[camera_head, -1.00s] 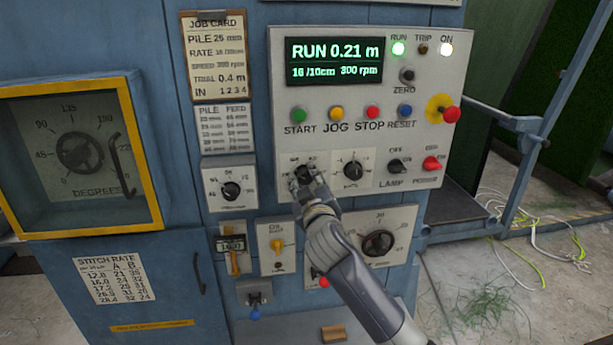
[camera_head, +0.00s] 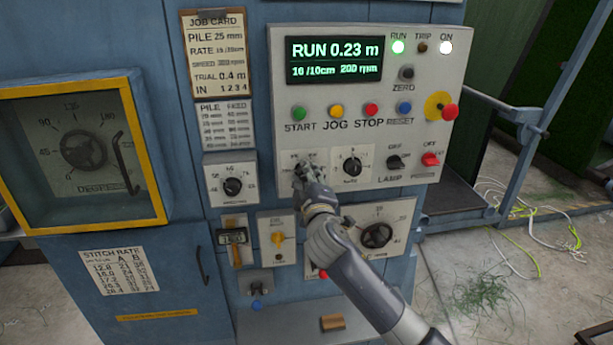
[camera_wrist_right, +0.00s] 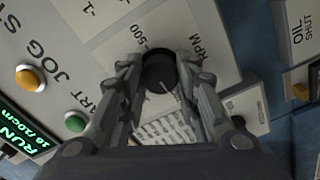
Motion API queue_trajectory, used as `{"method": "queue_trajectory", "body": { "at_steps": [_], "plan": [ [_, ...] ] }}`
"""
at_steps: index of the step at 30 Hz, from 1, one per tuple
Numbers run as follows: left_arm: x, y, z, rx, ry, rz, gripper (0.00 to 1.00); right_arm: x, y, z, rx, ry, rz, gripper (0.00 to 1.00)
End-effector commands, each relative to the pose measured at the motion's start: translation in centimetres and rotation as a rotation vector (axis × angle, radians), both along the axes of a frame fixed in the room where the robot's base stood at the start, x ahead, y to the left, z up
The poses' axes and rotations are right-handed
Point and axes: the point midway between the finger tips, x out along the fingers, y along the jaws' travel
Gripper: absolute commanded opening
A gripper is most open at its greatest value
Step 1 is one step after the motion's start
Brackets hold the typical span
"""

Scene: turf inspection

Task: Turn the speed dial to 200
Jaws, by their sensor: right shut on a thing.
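The speed dial (camera_wrist_right: 158,70) is a round black knob with a pale pointer line, on a light plate marked "RPM" and "500" in the right wrist view. My right gripper (camera_head: 311,174) is at the dial on the control panel and is shut on it, one finger on each side. In the head view my fingers cover most of the dial. The display (camera_head: 334,60) reads "RUN 0.23 m", "16/10cm" and "200 rpm". My left gripper is not in view.
A similar knob (camera_head: 352,166) sits close to the right of my gripper. START (camera_head: 299,112), JOG (camera_head: 336,111) and STOP (camera_head: 371,110) buttons are just above. A red and yellow stop button (camera_head: 448,112) is at the panel's right. A job card (camera_head: 218,55) hangs at the left.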

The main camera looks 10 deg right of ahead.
Motion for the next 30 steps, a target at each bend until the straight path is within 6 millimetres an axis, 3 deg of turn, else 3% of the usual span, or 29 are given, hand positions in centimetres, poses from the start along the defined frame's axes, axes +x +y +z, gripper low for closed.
{"method": "queue_trajectory", "body": {
  "at_steps": [10,11,13,14,25,30],
  "plan": [
    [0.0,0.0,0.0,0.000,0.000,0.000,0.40,0.0,0.0,0.0,-0.005,0.000,0.001,0.06],
    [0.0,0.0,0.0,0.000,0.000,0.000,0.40,0.0,0.0,0.0,-0.005,0.000,0.001,0.32],
    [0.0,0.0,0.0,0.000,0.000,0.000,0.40,0.0,0.0,0.0,-0.004,0.000,0.001,0.48],
    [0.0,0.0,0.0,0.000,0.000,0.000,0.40,0.0,0.0,0.0,-0.004,0.000,0.001,0.51],
    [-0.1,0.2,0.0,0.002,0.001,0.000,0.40,-0.2,0.0,0.0,-0.003,0.000,0.000,0.51],
    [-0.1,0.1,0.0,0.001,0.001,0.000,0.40,-1.6,0.1,-0.1,-0.002,-0.001,0.002,0.51]
  ]
}}
